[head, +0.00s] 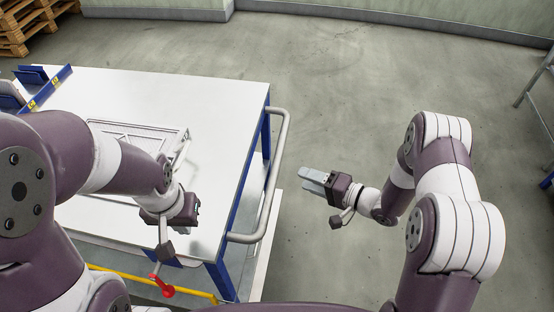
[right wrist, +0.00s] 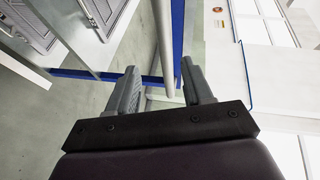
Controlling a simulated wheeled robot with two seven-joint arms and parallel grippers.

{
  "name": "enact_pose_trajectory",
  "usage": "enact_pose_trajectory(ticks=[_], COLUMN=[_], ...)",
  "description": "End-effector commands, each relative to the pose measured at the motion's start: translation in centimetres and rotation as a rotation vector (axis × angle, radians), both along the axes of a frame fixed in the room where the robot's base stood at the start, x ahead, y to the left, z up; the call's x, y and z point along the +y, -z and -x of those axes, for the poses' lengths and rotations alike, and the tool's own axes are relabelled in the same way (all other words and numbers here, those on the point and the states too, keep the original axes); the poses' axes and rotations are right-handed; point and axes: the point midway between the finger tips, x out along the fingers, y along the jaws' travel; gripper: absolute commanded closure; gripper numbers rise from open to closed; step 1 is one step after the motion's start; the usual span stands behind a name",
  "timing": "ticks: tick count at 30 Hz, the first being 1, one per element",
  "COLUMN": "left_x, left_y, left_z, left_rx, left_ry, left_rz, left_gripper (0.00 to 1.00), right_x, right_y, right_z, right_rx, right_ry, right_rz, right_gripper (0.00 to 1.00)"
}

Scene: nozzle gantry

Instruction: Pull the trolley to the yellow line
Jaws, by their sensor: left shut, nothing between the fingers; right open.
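The trolley (head: 225,100) has a white top, blue legs and a grey tubular handle (head: 275,170) along its right side. My right gripper (head: 313,181) is right of the handle, apart from it, with its fingers pointing at it. In the right wrist view, my right gripper's fingers (right wrist: 160,90) are spread and empty, and the handle (right wrist: 164,45) lies beyond the gap between them. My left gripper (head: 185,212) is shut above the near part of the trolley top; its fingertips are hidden. A yellow strip (head: 195,291) shows at the bottom; whether it is the floor line, I cannot tell.
A pale frame-like part (head: 110,127) lies on the trolley top, and a blue rack (head: 48,88) stands at its left end. Wooden pallets (head: 25,25) are at the back left, and grey metal framing (head: 538,85) is at the right edge. The floor right of the handle is clear.

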Motion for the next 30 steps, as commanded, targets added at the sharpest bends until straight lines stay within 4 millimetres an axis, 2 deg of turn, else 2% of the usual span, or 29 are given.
enact_pose_trajectory(ticks=[2,5,12,18,24,30], left_x=[0.0,0.0,0.0,0.0,0.0,0.0], left_y=[0.0,0.2,0.7,1.0,1.1,1.1], left_z=[0.0,0.0,0.0,0.0,0.0,0.0], left_rx=[0.001,0.001,0.001,0.001,0.001,0.001], left_ry=[0.000,0.000,0.000,0.000,0.000,0.000], left_rz=[0.000,0.000,0.000,0.000,0.000,0.000], left_gripper=[1.00,1.00,1.00,1.00,1.00,1.00], right_x=[0.3,1.2,5.8,8.9,10.3,10.4], right_y=[-0.6,-0.3,0.8,1.4,1.7,1.7], right_z=[-0.1,-0.7,-3.8,-6.0,-7.0,-7.1], right_rx=[0.033,0.047,0.045,0.044,0.045,0.045], right_ry=[0.010,0.013,0.012,0.014,0.016,0.018], right_rz=[-0.059,-0.066,-0.063,-0.063,-0.061,-0.061], right_gripper=[0.49,0.49,0.49,0.49,0.49,0.49])
